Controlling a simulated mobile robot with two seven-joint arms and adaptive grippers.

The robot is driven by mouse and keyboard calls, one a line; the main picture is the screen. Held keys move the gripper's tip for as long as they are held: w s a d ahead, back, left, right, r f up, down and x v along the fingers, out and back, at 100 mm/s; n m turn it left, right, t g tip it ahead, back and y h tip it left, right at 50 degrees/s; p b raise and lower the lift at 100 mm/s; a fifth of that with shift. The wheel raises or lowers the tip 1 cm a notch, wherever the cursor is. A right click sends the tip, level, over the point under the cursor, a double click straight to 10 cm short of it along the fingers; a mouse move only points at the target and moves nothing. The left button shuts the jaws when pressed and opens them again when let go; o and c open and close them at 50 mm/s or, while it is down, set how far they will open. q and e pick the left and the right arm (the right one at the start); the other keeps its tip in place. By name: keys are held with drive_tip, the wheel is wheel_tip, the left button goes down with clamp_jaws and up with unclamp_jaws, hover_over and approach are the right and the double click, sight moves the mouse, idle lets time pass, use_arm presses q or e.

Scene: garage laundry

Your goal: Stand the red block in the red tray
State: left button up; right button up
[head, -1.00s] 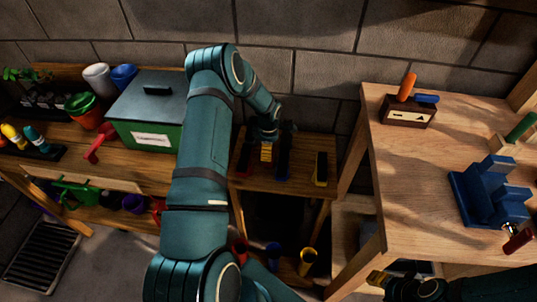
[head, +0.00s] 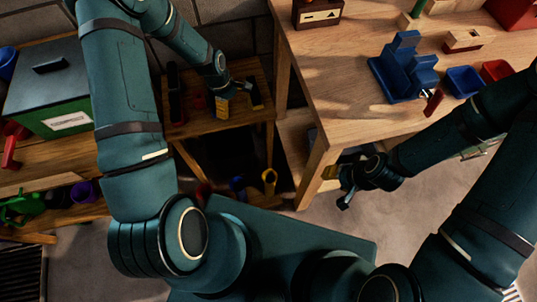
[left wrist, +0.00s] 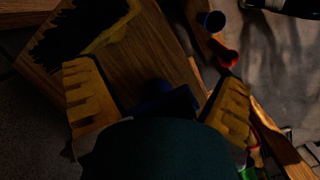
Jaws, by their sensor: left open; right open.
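The red tray (head: 496,71) is on the right workbench beside a blue tray (head: 463,81). A small tilted red piece (head: 432,102) with a shiny metal part is at the bench's front edge; I cannot tell whether it is the red block. My left gripper (head: 222,103) is open over the small middle table. In the left wrist view its yellow-padded fingers (left wrist: 158,92) are spread, with a dark blue item (left wrist: 158,87) partly hidden between or below them. My right gripper (head: 340,184) is open and empty, below and in front of the workbench corner.
The workbench (head: 350,100) also holds a blue stepped stand (head: 405,72). A dark item with yellow edging (head: 255,96) and a dark reddish item (head: 176,95) stand on the middle table. A green bin (head: 65,118) is at left. Coloured cups sit below.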

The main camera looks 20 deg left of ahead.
use_arm(q)
drive_tip(key=s+d+m+h, duration=0.1)
drive_tip(key=s+d+m, duration=1.2)
drive_tip(key=s+d, duration=0.3)
drive_tip(key=shift+d+r+m+t+h, duration=0.3)
drive_tip(key=shift+d, duration=0.55)
drive_tip(key=shift+s+d+r+m, duration=0.1)
drive_tip(key=shift+s+d+m, duration=0.05)
drive_tip(key=shift+s+m, duration=0.25)
drive_tip(key=shift+w, duration=0.15)
